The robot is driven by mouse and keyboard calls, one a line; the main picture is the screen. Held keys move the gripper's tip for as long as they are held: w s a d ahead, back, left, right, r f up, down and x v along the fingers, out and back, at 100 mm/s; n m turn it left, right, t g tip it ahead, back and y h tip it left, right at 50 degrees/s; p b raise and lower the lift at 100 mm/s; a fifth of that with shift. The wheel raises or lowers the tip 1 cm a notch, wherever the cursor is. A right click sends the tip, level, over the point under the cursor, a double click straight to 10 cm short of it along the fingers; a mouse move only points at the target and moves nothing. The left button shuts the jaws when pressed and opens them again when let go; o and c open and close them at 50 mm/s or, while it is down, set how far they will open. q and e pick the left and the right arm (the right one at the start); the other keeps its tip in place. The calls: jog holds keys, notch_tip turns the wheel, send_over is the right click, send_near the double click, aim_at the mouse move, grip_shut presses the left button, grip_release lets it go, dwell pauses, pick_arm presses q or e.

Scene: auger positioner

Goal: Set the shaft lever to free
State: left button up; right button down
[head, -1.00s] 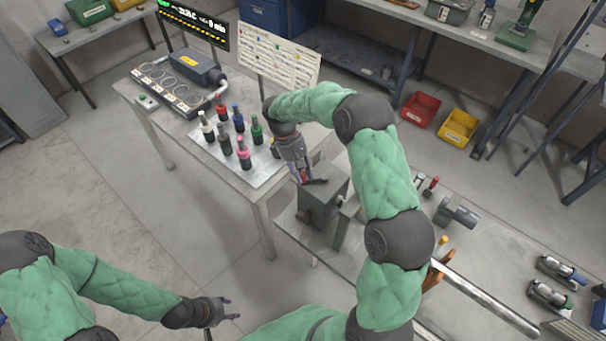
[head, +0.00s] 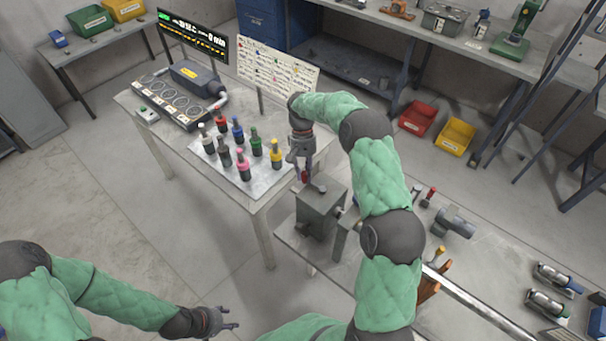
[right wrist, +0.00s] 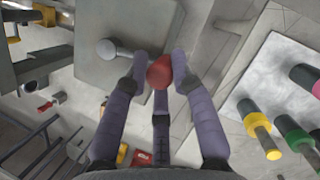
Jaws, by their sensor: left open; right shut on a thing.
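The shaft lever's red knob (right wrist: 160,72) is between the fingertips of my right gripper (right wrist: 160,68) in the right wrist view. A thin metal rod runs from it to a rounded metal pivot (right wrist: 107,49) on the grey box. In the head view the red knob (head: 305,176) shows just below my right gripper (head: 304,170), at the far left edge of the grey box (head: 319,213). My right gripper is shut on the knob. My left gripper (head: 226,320) is open and empty, low over the floor. No lever position marks are readable.
A table with several coloured bottles on a pale plate (head: 213,162) stands left of the box. A yellow-topped bottle (head: 276,154) is nearest my right gripper. A long metal shaft (head: 480,310) extends right of the box. Floor at the left is clear.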

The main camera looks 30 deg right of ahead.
jog(key=shift+w+d+m, duration=0.1)
jog(key=shift+d+m, duration=0.2)
jog(key=shift+m, duration=0.1)
jog(key=c, duration=1.1)
grip_release()
jog(key=v, duration=1.2)
jog(key=shift+d, duration=0.25)
